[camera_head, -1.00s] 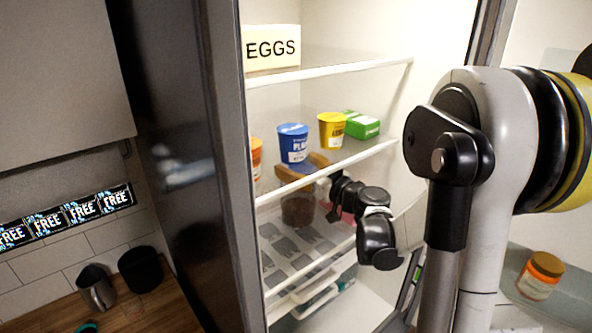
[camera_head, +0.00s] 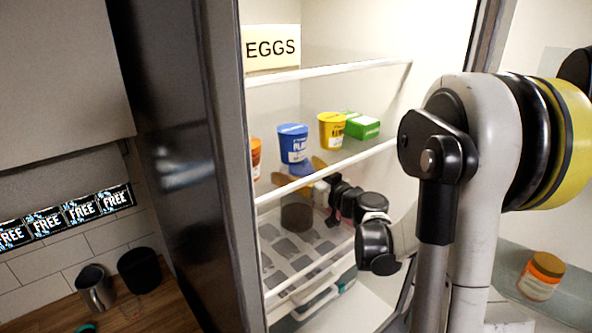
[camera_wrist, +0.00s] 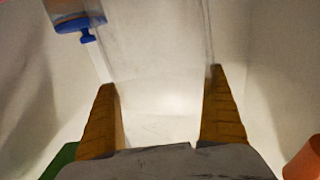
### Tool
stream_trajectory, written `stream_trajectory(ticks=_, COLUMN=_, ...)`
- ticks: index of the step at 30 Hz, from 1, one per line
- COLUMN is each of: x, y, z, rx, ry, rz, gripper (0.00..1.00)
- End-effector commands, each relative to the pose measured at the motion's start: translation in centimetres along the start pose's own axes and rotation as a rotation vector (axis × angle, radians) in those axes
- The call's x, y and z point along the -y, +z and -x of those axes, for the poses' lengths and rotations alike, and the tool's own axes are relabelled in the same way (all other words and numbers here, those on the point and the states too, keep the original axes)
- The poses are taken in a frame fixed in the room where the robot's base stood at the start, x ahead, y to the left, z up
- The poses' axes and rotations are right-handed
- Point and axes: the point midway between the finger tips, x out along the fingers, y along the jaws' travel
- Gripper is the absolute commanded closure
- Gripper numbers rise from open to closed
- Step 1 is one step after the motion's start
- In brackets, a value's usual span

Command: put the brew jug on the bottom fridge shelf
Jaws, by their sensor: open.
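The brew jug, a container with dark brown contents (camera_head: 297,216), shows below the middle shelf's front edge in the head view. It appears upright on the lower shelf (camera_head: 280,283), though its base contact is hard to make out. A blue part, seemingly its lid (camera_head: 302,169), shows above it. My gripper (camera_head: 303,174) is open inside the fridge, its brown fingers near that blue part. In the wrist view, my gripper (camera_wrist: 162,105) has nothing between its fingers. A blurred clear container with a blue part (camera_wrist: 80,24), likely the jug, is at the top left, apart from the fingertips.
A blue cup (camera_head: 293,144), a yellow cup (camera_head: 332,131), an orange cup (camera_head: 256,158) and a green box (camera_head: 362,128) stand on the middle shelf. An EGGS box (camera_head: 271,48) is above. An orange jar (camera_head: 540,275) sits at the right.

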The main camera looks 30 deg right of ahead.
Motion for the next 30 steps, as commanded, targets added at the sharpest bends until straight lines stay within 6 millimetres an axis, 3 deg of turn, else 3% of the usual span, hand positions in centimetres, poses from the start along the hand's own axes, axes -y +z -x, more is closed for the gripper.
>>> stream_trajectory(ticks=12, x=-0.1, y=-0.1, z=8.7, rx=0.0, ry=0.005, rz=0.0, gripper=0.0)
stream_trajectory(ticks=16, x=-0.1, y=0.0, z=10.7, rx=0.0, ry=0.004, rz=0.0, gripper=0.0)
stream_trajectory(ticks=21, x=0.0, y=0.0, z=11.9, rx=0.0, ry=0.001, rz=0.0, gripper=0.0)
stream_trajectory(ticks=30, x=0.0, y=0.0, z=12.0, rx=0.0, ry=0.0, rz=0.0, gripper=0.0)
